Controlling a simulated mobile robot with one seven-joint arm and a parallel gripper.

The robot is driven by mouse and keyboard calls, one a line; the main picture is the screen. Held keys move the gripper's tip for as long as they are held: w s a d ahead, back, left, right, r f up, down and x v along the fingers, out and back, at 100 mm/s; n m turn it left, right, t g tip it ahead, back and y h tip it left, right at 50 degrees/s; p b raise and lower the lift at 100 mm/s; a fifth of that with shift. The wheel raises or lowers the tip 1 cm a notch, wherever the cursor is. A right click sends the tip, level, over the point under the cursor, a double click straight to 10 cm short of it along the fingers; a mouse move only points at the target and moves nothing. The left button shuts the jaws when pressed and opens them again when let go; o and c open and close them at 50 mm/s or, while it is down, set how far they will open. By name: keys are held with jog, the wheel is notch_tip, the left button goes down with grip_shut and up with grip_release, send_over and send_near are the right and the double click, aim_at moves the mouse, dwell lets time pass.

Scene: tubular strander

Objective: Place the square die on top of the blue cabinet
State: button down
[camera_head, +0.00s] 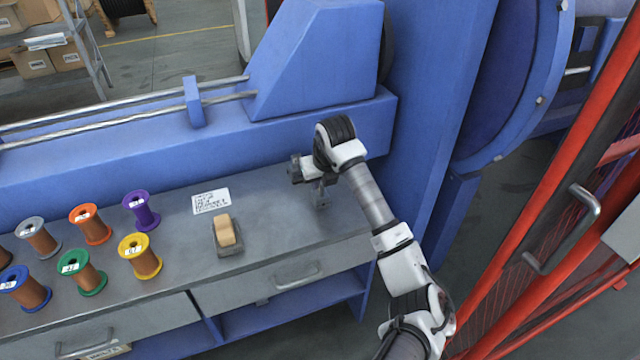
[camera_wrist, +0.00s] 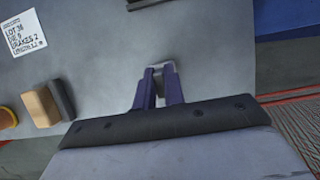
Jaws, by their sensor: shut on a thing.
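My gripper (camera_head: 318,186) is above the right end of the grey bench top, pointing down. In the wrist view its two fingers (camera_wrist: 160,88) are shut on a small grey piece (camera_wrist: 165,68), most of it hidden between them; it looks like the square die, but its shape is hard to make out. I cannot tell its exact height above the bench. No separate blue cabinet is clear; large blue machine housings (camera_head: 318,62) stand behind the bench, one with a sloped face and a flat ledge.
The bench (camera_head: 285,215) holds several coloured wire spools (camera_head: 140,256) on the left, a tan block on a dark base (camera_head: 225,232) and a white label card (camera_head: 210,201). Drawers with handles face the front. A red guard door (camera_head: 545,190) stands at the right.

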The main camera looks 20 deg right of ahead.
jog(key=shift+f, duration=0.65)
jog(key=shift+f, duration=0.15)
jog(key=c, duration=1.5)
grip_release()
jog(key=shift+r, duration=0.2)
jog(key=b+v, duration=0.1)
jog(key=v, duration=1)
jog(key=shift+s+r, duration=0.25)
jog(key=shift+r, duration=0.1)
jog(key=shift+a, duration=0.1)
